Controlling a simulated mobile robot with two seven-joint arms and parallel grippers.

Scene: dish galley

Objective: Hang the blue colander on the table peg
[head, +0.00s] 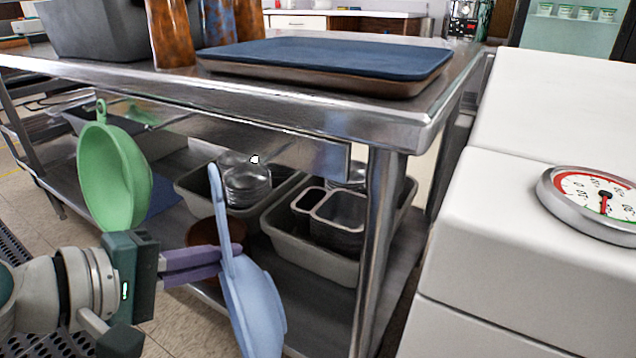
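The blue colander (254,312) is at the bottom middle, its long handle pointing up, its bowl seen nearly edge-on and cut by the lower picture edge. My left gripper (232,250), with purple fingers, comes in from the left and is shut on the lower part of the handle. The fingertips are partly hidden by the handle. A small white peg tip (254,159) shows on the front apron of the steel table (290,105), above and right of the handle's top end and apart from it. My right gripper is not in view.
A green colander (112,178) hangs at the table's front left. A blue-topped tray (330,58) lies on the table. Grey bins (312,258) with metal pans stand on the lower shelf. A white unit with a dial scale (598,200) stands close on the right.

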